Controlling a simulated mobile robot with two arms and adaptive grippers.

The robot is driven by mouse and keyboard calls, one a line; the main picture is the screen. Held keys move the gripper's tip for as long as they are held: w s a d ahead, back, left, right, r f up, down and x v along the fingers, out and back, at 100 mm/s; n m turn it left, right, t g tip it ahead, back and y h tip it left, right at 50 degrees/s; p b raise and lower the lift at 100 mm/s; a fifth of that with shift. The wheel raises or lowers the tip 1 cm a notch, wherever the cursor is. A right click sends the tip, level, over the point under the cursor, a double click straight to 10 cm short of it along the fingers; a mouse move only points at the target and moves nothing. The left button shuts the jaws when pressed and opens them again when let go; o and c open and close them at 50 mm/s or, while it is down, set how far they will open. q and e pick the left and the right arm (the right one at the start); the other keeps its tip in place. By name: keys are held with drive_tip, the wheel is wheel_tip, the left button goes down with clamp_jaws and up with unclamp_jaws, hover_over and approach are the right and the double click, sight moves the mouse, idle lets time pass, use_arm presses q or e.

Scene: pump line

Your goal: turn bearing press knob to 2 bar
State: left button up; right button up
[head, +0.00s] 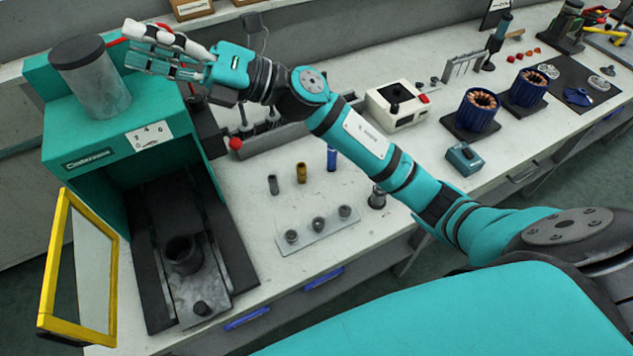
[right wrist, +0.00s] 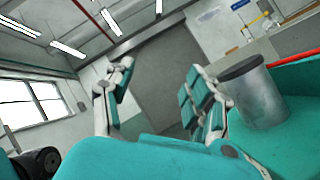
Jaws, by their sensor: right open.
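The bearing press (head: 75,150) is a teal box at the left of the head view. Its white dial label (head: 149,136) bears a few numbers on the upper right of the front. The small knob there is too small to read its setting. My right gripper (head: 150,48) is open and empty above the top of the press, beside the grey cylinder (head: 95,85). In the right wrist view its fingers (right wrist: 158,100) are spread apart with nothing between them, and the cylinder (right wrist: 255,95) stands to their right. My left gripper is not in view.
A yellow-framed door (head: 50,265) stands open at the press's front left. A red-ball lever (head: 236,143) stands right of the press. A clear fixture plate (head: 318,232) with several small parts, a white box (head: 395,108) and blue motor stators (head: 478,108) are on the bench.

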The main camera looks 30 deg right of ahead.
drive_tip(key=w+d+f+m+t+h, duration=0.2)
drive_tip(key=d+f+m+t+h, duration=0.6)
drive_tip(key=m, duration=0.5)
drive_tip(key=w+d+f+m+t+h, duration=0.2)
drive_tip(key=d+f+m+t+h, duration=0.3)
drive_tip(key=m+h, duration=0.75)
drive_tip(key=s+d+f+m+g, duration=0.2)
drive_tip(key=s+f+m+g, duration=0.1)
drive_tip(key=f, duration=0.3)
drive_tip(key=s+d+f+m+g+h, duration=0.1)
drive_tip(key=s+d+f+m+g, duration=0.1)
drive_tip(key=f, duration=0.5)
drive_tip(key=s+d+f+m+g+h, duration=0.1)
drive_tip(key=s+d+f+m+g, duration=0.1)
drive_tip(key=s+f+m+g, duration=0.2)
drive_tip(key=shift+s+d+f+g, duration=0.25)
drive_tip(key=shift+s+f+g, duration=0.15)
drive_tip(key=shift+s+f, duration=1.05)
drive_tip(key=shift+w+f+h, duration=0.1)
drive_tip(key=shift+f+h, duration=0.1)
drive_tip(key=shift+h, duration=0.05)
